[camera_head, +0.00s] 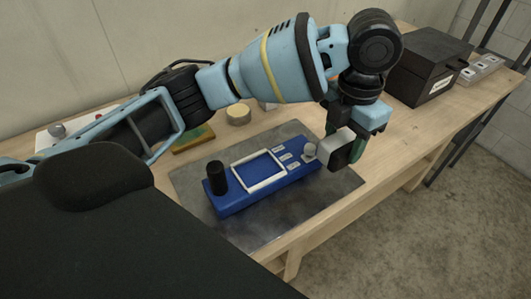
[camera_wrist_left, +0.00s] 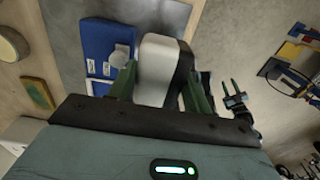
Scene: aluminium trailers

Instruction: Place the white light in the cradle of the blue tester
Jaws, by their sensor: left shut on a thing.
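The blue tester (camera_head: 235,199) lies on a dark grey mat on the bench. It has a white raised rectangular frame (camera_head: 258,170), a black cylinder (camera_head: 216,177) at its left end and a pale round knob (camera_head: 310,151) at its right end. My left gripper (camera_head: 352,149) is shut on the white light (camera_head: 333,147), a white block with a black back, at the tester's right end. In the left wrist view the light (camera_wrist_left: 155,72) sits between green fingers, beside the tester (camera_wrist_left: 99,42). I cannot tell whether they touch. My right gripper is not in the head view.
A black box (camera_head: 428,68) and a grey switch block (camera_head: 482,68) stand at the back right. A round tan disc (camera_head: 238,115) and a green-yellow pad (camera_head: 194,138) lie behind the mat (camera_head: 345,181). The bench's front edge drops to the floor.

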